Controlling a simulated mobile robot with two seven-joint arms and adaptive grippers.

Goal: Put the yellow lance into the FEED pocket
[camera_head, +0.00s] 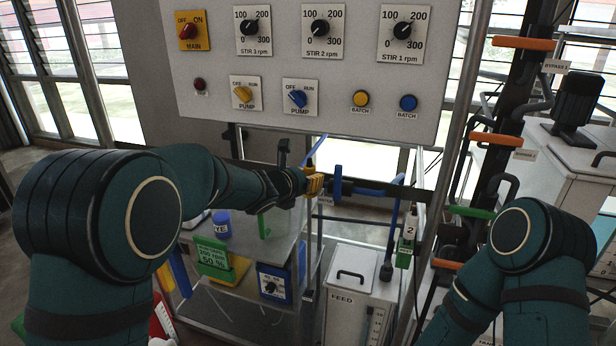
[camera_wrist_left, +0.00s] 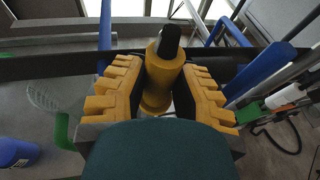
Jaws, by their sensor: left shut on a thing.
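My left gripper (camera_head: 303,184) is in front of the dark horizontal rail, below the control panel. It is shut on the yellow lance (camera_head: 316,184). In the left wrist view the yellow lance (camera_wrist_left: 160,84), with a black top end, stands between the two yellow finger pads. A white tank (camera_head: 352,300) with a FEED label and a black handle stands on the floor, below and to the right of the gripper. I cannot make out the FEED pocket itself. My right arm shows at the right, but its gripper is outside the picture.
A blue fitting (camera_head: 337,186) with a blue hose is on the rail just right of the lance. A cart (camera_head: 240,268) with a blue jar (camera_head: 221,224) and green sign (camera_head: 213,257) stands below left. The control panel (camera_head: 300,105) hangs above. Coloured handles crowd the right.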

